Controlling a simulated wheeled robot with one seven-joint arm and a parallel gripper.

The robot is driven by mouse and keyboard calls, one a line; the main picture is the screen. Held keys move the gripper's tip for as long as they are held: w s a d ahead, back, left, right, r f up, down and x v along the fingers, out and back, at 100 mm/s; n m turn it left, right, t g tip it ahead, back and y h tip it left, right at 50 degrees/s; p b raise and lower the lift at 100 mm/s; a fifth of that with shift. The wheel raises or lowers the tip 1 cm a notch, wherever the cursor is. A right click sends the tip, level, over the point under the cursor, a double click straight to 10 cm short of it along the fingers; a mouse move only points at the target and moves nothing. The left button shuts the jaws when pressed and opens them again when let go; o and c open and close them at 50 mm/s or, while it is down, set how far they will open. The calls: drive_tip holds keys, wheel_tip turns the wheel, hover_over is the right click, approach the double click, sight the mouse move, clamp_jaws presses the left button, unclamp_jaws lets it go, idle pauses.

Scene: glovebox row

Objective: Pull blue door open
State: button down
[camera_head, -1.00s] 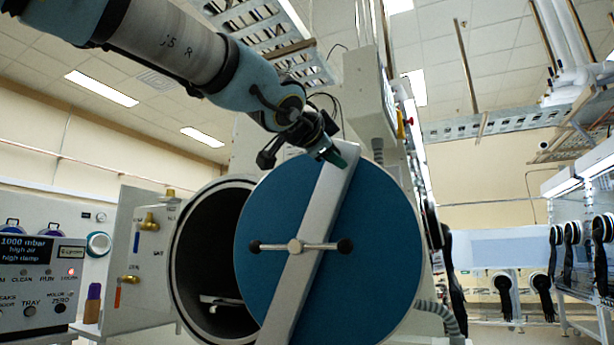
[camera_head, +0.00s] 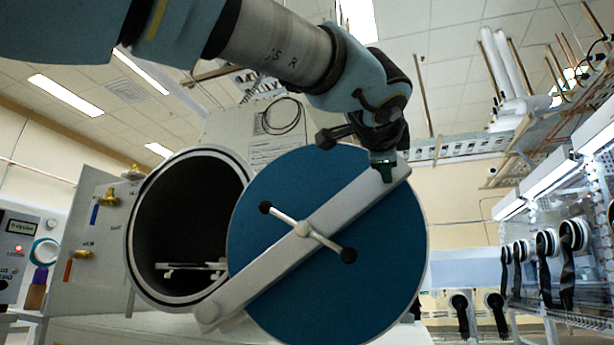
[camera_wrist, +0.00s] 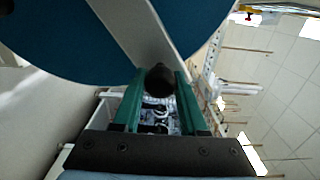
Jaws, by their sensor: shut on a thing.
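The round blue door (camera_head: 385,240) stands swung partly away from the dark round chamber opening (camera_head: 195,215), covering its right side. A grey bar (camera_head: 345,210) crosses the door diagonally, with a black-knobbed cross handle (camera_head: 303,229) at its middle. My gripper (camera_head: 384,168) is at the bar's upper right end. In the wrist view the green fingers of my gripper (camera_wrist: 158,100) are shut on a dark knob (camera_wrist: 160,79) at the end of the bar. The blue door (camera_wrist: 75,40) fills the upper left there.
A slide tray (camera_head: 190,267) shows inside the chamber. A panel with brass valves (camera_head: 85,253) stands to the left. Gloveboxes with black gloves (camera_head: 545,255) line the right side. Open space lies between the door and that row.

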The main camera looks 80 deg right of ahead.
sight(399, 179)
drive_tip(key=shift+s+f+m+b, duration=0.2)
drive_tip(key=shift+s+f+b, duration=0.25)
drive_tip(key=shift+f, duration=0.35)
drive_tip(key=shift+s+f+m+b, duration=0.2)
drive_tip(key=shift+s+f+b, duration=0.1)
drive_tip(key=shift+s+f, duration=0.4)
drive_tip(key=shift+w+f, duration=0.1)
drive_tip(key=shift+w, duration=0.05)
drive_tip(key=shift+c, duration=2.3)
unclamp_jaws()
drive_tip(key=shift+a, duration=0.1)
drive_tip(key=a+b, duration=0.1)
drive_tip(key=a, duration=0.9)
drive_tip(key=shift+w+a, duration=0.3)
drive_tip(key=shift+w, duration=0.05)
